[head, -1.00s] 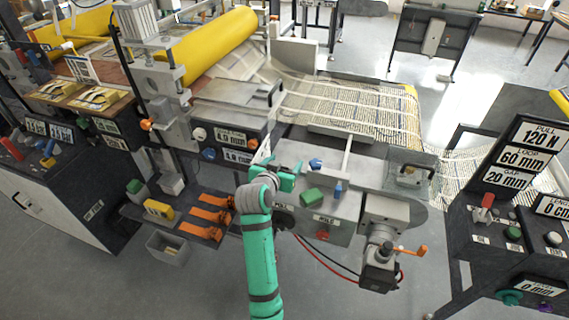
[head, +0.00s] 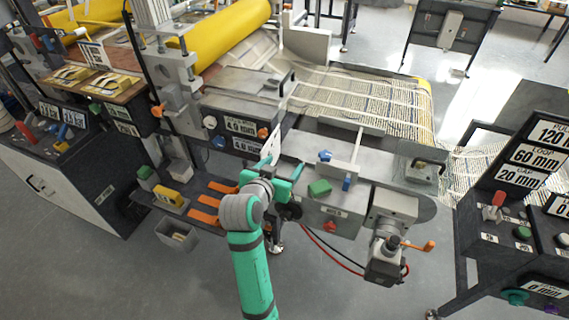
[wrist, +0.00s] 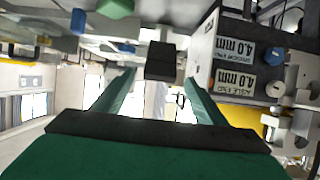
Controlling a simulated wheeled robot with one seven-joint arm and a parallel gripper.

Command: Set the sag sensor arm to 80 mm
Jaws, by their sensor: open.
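My gripper (head: 275,172) is over the near left end of the grey machine table, its jaws apart. In the wrist view my gripper (wrist: 155,95) has two teal fingers spread wide. A dark block (wrist: 161,62) shows between and beyond them; I cannot tell whether it lies within their reach. No part is clearly marked as the sag sensor arm. A thin upright bar (head: 356,145) stands on the table right of my gripper.
A green block (head: 319,188) and blue knobs (head: 325,156) sit on the table right of my gripper. A panel with 4.0 mm displays (head: 240,127) stands behind left. A motor with an orange crank (head: 420,246) hangs at the table's front right. Open floor lies in front.

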